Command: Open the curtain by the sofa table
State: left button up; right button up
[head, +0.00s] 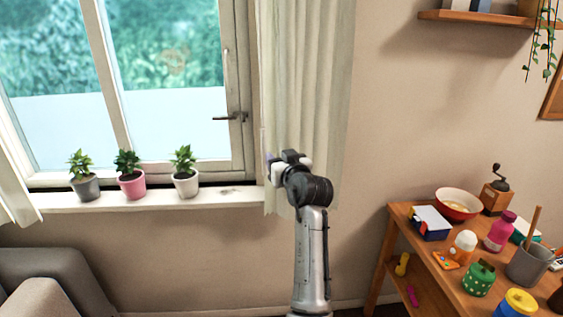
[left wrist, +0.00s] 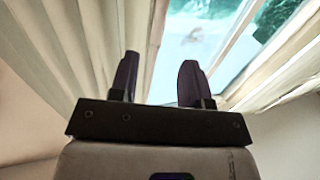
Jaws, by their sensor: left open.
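A pale curtain (head: 313,80) hangs in folds at the right side of the window, near the wooden table (head: 400,222). It also shows in the left wrist view (left wrist: 75,50). Another pale curtain (head: 12,180) hangs at the far left, beside the sofa. My left gripper (head: 270,159) is at the lower window-side edge of the right curtain. In the left wrist view my left gripper (left wrist: 158,80) is open, with the curtain edge behind its left finger and window glass behind the right one. I cannot tell whether the fingers touch the cloth. My right gripper is not in view.
Three potted plants (head: 131,176) stand on the window sill (head: 150,200). A window handle (head: 230,117) is left of the right curtain. A grey sofa (head: 55,275) is at lower left. The table holds several small items, including a red bowl (head: 457,209). A shelf (head: 476,18) is above.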

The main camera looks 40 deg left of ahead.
pick_arm(q)
jog(key=shift+s+d, duration=0.3)
jog(key=shift+d, duration=0.35)
